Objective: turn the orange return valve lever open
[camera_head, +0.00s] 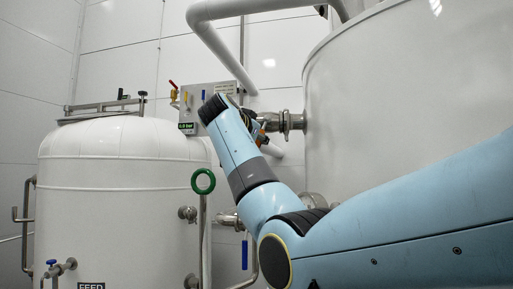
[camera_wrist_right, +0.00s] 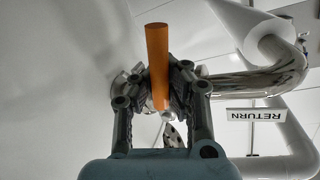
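The orange return valve lever (camera_wrist_right: 157,60) stands upright in the right wrist view, in front of shiny metal pipework. My right gripper (camera_wrist_right: 162,82) has its dark fingers on both sides of the lever's lower part, closed in close against it. In the head view my right gripper (camera_head: 258,127) is mostly hidden behind my blue forearm, beside the pipe fitting on the big tank. Only a small bit of orange shows there. My left gripper is not in view.
A RETURN sign (camera_wrist_right: 254,115) shows upside down beside the pipes. The large tank (camera_head: 400,90) fills the right. The smaller FEED tank (camera_head: 120,180) stands left. A panel (camera_head: 200,100) with gauges and a green ring handle (camera_head: 203,181) are near my arm.

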